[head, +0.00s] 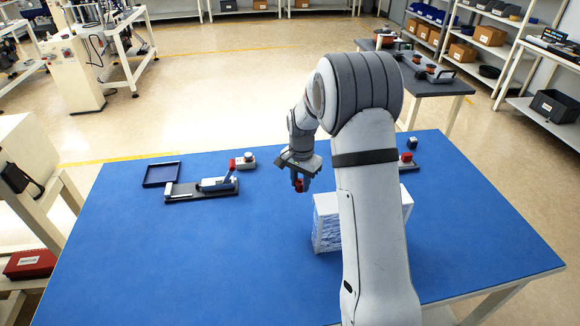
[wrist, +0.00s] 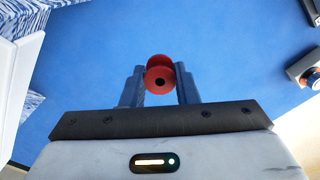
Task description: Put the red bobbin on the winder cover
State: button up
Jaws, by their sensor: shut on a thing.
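My gripper (head: 299,184) hangs above the blue table, left of the middle of my arm. It is shut on the red bobbin (wrist: 160,78), whose flanged end with a dark centre hole faces the wrist camera between the two fingers. In the head view the bobbin (head: 299,187) is a small red patch under the jaws. A white box with blue-white marbled sides (head: 327,226) stands on the table right of and nearer than the gripper; it may be the winder cover. My arm hides part of it. It also shows at the left of the wrist view (wrist: 14,80).
A dark base with a blue and silver device (head: 215,184), a small red-and-grey unit (head: 245,161) and a dark tray (head: 161,174) sit left on the table (head: 170,270). Another small device (head: 407,160) stands behind my arm. The left front of the table is clear.

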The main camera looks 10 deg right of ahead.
notch_tip(320, 180, up, 16)
jog(key=p, duration=0.5)
jog(key=n+b, duration=0.5)
jog(key=n, duration=0.4)
send_near(301, 217)
jog(key=s, duration=0.1)
jog(key=shift+s+f, duration=0.1)
jog(key=shift+s, duration=0.05)
jog(key=f+m+b, duration=0.2)
jog(key=m, duration=0.1)
jog(key=w+f+m+b, duration=0.1)
jog(key=f+m, duration=0.1)
jog(key=m, duration=0.1)
jog(key=f+m+b, duration=0.2)
jog(key=m, duration=0.1)
jog(key=shift+w+b, duration=0.15)
jog(key=shift+b, duration=0.15)
dwell(1.6)
jog(key=shift+f, duration=0.15)
